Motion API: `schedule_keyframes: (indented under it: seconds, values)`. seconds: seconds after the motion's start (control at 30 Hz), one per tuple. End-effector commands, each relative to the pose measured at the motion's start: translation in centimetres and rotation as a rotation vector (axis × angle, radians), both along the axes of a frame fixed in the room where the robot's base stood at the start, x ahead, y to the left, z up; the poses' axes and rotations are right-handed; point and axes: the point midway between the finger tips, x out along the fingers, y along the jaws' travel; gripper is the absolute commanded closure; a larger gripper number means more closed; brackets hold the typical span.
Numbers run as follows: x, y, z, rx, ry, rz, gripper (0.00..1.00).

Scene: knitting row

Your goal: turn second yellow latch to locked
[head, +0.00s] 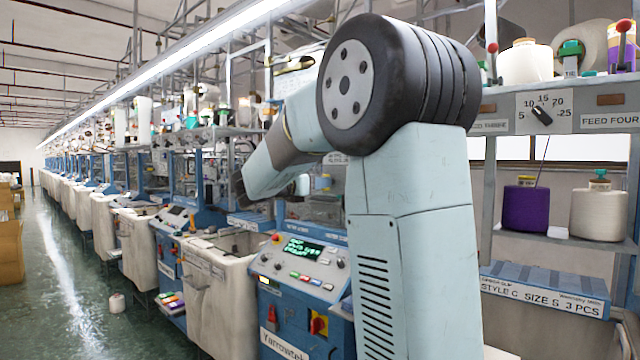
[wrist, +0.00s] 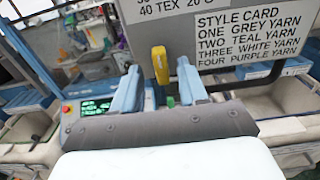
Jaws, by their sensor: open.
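A yellow latch (wrist: 160,65) shows in the wrist view on the edge of a grey panel, upright and longer than it is wide. My gripper (wrist: 161,84) has its two pale blue fingers spread apart, with nothing between them. The latch appears just past the fingertips, in line with the gap; I cannot tell how far off it is. Only this one yellow latch shows clearly, and I cannot tell which in the row it is. In the head view my arm covers much of the middle and the latch is not visible.
A style card (wrist: 247,40) is on the grey panel right of the latch. A control console (head: 300,262) with a green display stands left of my arm, beside a pale bin (head: 222,300). Shelves with a purple yarn cone (head: 526,208) stand at right. The green aisle floor (head: 75,260) is mostly clear.

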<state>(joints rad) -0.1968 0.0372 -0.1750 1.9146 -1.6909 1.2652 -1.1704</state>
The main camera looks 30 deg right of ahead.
Motion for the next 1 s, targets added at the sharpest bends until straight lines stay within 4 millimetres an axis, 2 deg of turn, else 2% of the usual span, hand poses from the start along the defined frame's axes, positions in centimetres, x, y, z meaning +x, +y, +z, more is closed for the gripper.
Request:
schedule_keyframes:
  seconds: [0.2,0.5,0.93,1.0]
  values:
    - [0.41,-1.34,0.00,0.000,0.000,-0.001,0.57]
    - [0.45,-1.46,-0.01,0.000,0.000,-0.001,0.58]
    - [0.46,-1.42,0.00,0.000,0.000,-0.001,1.00]
    - [0.47,-1.40,0.00,0.000,0.000,0.000,1.00]
